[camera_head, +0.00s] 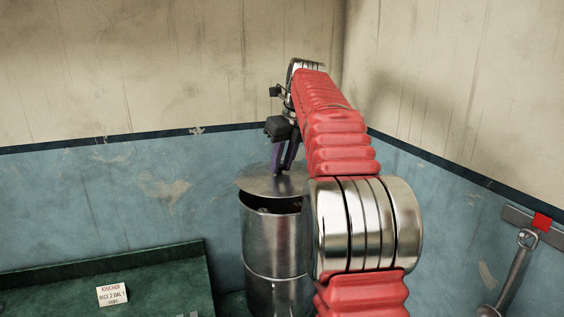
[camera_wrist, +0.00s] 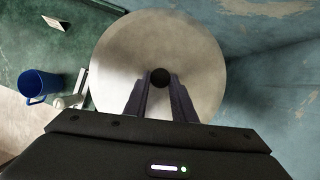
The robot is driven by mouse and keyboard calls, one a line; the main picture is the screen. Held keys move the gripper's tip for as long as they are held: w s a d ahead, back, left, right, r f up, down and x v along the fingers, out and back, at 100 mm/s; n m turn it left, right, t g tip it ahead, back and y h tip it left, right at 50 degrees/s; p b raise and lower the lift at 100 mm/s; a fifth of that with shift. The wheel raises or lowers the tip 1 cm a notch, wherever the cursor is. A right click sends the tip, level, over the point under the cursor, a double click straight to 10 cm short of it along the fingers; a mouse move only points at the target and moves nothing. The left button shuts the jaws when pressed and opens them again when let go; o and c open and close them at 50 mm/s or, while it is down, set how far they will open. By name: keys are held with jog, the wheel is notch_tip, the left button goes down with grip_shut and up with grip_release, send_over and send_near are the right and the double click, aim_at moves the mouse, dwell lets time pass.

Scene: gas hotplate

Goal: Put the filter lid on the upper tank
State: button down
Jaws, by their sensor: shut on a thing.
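The filter lid (camera_head: 262,181) is a round grey metal disc. In the wrist view the lid (camera_wrist: 190,50) fills the middle, with a dark round knob (camera_wrist: 160,78) at its centre. My gripper (camera_head: 281,170) is shut on the lid's knob, its purple fingers reaching down from above. The upper tank (camera_head: 262,235) is a metal cylinder, standing on a lower section (camera_head: 270,295). The lid is over the tank's mouth, slightly to the left and tilted, with a dark gap showing at the front right. Whether its far edge touches the rim cannot be told. My red arm hides the right side.
A green counter (camera_head: 150,285) with a small white sign (camera_head: 112,295) is at lower left. A blue mug (camera_wrist: 38,84) shows in the wrist view. Walls stand close behind and at right, where a metal tool (camera_head: 515,270) hangs.

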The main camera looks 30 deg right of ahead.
aim_at(283, 176)
jog(key=shift+d, duration=0.15)
jog(key=shift+f, duration=1.7)
jog(key=shift+s+f, duration=0.1)
jog(key=shift+f, duration=0.55)
jog(key=c, duration=1.4)
grip_release()
jog(key=v, duration=1.3)
jog(key=shift+s+r, duration=0.2)
jog(key=shift+r, duration=0.05)
